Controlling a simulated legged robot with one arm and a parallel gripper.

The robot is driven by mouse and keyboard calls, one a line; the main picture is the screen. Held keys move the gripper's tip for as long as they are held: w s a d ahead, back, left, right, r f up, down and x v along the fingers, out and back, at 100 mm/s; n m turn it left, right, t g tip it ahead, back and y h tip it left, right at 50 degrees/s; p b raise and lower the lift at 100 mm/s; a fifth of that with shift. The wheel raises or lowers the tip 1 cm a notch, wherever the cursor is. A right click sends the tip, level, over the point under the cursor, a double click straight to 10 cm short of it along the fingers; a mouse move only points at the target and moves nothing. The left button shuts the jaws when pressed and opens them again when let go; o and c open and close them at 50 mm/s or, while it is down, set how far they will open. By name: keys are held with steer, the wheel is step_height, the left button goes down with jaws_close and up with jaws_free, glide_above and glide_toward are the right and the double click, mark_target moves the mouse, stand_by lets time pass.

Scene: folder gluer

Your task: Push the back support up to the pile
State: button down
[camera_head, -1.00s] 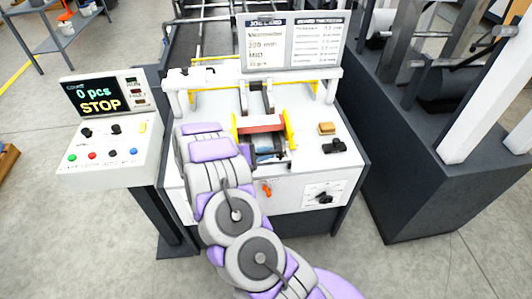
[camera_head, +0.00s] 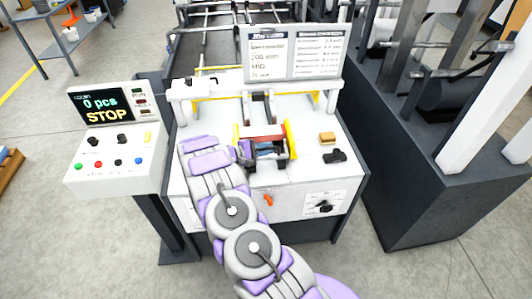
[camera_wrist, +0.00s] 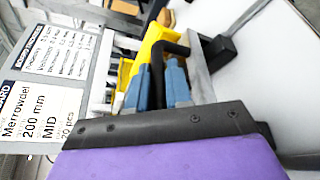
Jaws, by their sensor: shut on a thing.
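The pile (camera_head: 264,131) shows a reddish-brown face between two yellow side guides (camera_head: 291,140) on the white machine table. My gripper (camera_head: 267,150) is in front of it, at the near side of the guides. In the wrist view, its blue fingers (camera_wrist: 163,82) are shut on a black angled bar (camera_wrist: 172,48), which I take for the handle of the back support. My arm and fingers hide most of the support. Whether the support touches the pile cannot be told. A yellow guide (camera_wrist: 152,45) stands close behind the fingers in the wrist view.
A tan block (camera_head: 327,138) and a black fitting (camera_head: 335,156) are on the table to the right. An orange lever (camera_head: 268,200) is on the front panel.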

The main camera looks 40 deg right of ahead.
steer(key=shift+w+d, duration=0.15)
steer(key=shift+w, duration=0.15)
steer(key=shift+f, duration=0.1)
steer(key=c, duration=1.1)
jaws_free()
steer(key=p+v, duration=0.2)
steer(key=v, duration=1.5)
steer(key=shift+w+a, duration=0.1)
steer(key=shift+a, duration=0.15)
